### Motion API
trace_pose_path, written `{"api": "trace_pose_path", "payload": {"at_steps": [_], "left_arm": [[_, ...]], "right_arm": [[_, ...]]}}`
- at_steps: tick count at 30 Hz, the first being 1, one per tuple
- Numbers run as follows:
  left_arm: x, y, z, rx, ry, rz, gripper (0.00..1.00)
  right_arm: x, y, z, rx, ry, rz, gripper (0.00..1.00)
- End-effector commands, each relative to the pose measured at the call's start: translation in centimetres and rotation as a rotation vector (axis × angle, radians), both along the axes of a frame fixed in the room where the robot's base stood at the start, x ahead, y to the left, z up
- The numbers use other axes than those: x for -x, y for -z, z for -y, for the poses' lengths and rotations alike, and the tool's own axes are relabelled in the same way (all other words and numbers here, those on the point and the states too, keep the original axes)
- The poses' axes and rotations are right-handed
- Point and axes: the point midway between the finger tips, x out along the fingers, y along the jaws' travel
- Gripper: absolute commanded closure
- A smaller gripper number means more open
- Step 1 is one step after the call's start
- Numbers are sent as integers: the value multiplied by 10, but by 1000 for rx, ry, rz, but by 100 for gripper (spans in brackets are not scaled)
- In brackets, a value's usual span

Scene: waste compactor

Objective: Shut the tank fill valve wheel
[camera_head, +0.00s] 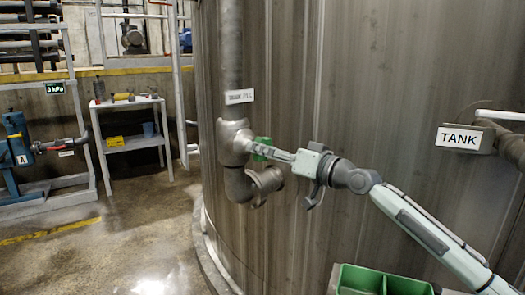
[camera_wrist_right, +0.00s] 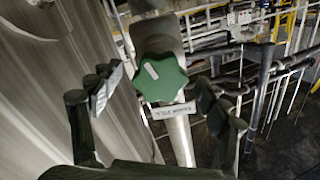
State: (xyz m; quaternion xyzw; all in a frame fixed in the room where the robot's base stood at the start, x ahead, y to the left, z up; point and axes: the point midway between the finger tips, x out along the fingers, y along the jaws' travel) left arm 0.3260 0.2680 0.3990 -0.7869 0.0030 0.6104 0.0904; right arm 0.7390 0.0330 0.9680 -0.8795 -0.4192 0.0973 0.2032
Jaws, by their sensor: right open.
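The green lobed valve wheel (camera_head: 262,147) sits on the grey vertical pipe (camera_head: 232,60), just below a white label reading roughly "TANK FILL" (camera_head: 239,97). My right gripper (camera_head: 274,154) is at the wheel, reaching in from the right and partly covering it. In the right wrist view the wheel (camera_wrist_right: 158,78) lies between the two open fingers of my right gripper (camera_wrist_right: 159,92), with a gap on each side. I cannot tell how deep the wheel sits between the fingertips. My left gripper is not in view.
The big metal tank (camera_head: 370,70) stands close behind the pipe. A "TANK" sign (camera_head: 459,138) hangs at the right. A green bin (camera_head: 346,280) is at the lower front. A small white shelf (camera_head: 130,142) and a blue pump (camera_head: 16,140) stand left. The floor (camera_head: 110,240) between is clear.

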Motion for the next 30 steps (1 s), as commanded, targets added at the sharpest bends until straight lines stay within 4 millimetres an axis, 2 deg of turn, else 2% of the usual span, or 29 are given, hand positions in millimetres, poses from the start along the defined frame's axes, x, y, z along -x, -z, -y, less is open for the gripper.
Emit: {"api": "trace_pose_path", "payload": {"at_steps": [6, 13, 19, 30], "left_arm": [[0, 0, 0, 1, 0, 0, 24], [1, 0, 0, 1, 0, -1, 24], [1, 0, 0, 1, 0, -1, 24], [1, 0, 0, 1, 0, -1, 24]], "right_arm": [[30, 1, 39, 2, 2, -1, 24], [55, 1, 68, 0, 2, -1, 24], [62, 0, 78, -2, 1, -1, 24], [63, -1, 78, -1, 0, 0, 24]]}}
